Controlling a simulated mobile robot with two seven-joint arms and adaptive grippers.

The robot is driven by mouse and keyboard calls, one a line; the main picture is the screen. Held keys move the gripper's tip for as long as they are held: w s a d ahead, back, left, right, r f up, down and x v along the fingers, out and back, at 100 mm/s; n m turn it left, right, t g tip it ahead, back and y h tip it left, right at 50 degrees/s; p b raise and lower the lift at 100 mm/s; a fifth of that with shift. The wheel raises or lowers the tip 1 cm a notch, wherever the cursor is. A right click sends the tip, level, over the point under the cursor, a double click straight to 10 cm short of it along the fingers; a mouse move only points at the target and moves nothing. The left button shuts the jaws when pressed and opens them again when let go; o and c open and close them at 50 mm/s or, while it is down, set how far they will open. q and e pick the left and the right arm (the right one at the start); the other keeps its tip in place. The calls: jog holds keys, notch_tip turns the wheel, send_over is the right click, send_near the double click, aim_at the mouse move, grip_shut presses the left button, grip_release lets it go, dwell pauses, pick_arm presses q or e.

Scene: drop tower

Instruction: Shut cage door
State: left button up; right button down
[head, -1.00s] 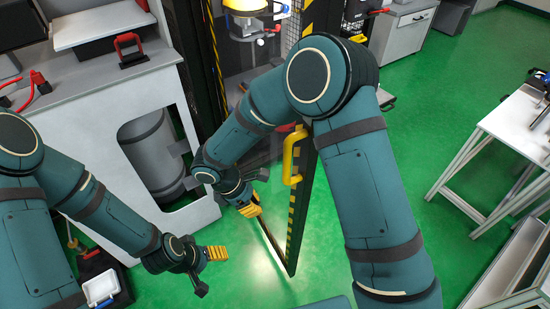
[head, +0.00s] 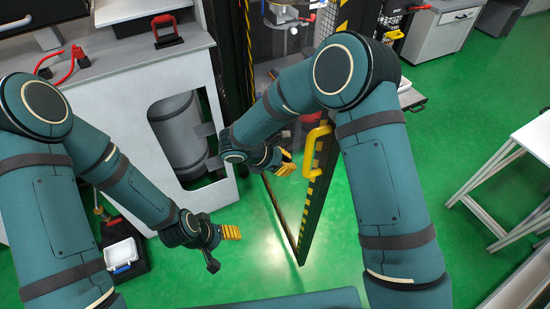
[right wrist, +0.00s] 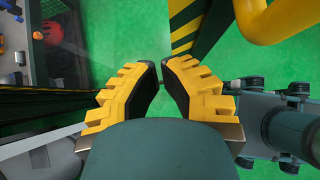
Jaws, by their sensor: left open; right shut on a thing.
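The cage door (head: 313,205), with a black-and-yellow striped edge, stands swung out from the cage over the green floor. My right gripper (head: 286,165) is on the left side of the door, close to the handle's height. In the right wrist view its fingertips (right wrist: 161,66) nearly meet at the lower end of the striped door edge (right wrist: 186,30). It is shut on the door, though the contact itself is hard to make out. My left gripper (head: 226,243) is open and empty, left of the door.
A grey-white bench (head: 120,75) with a cylinder (head: 180,130) inside stands left of the cage. A black box with a white tray (head: 121,254) lies on the floor at lower left. A white table (head: 538,140) is at right. Green floor right of the door is clear.

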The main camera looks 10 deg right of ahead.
aim_at(300, 159)
jog(key=shift+w+d, duration=0.25)
jog(key=shift+d, duration=0.7)
jog(key=shift+w+d, duration=0.25)
jog(key=shift+d, duration=0.7)
jog(key=shift+r, duration=0.1)
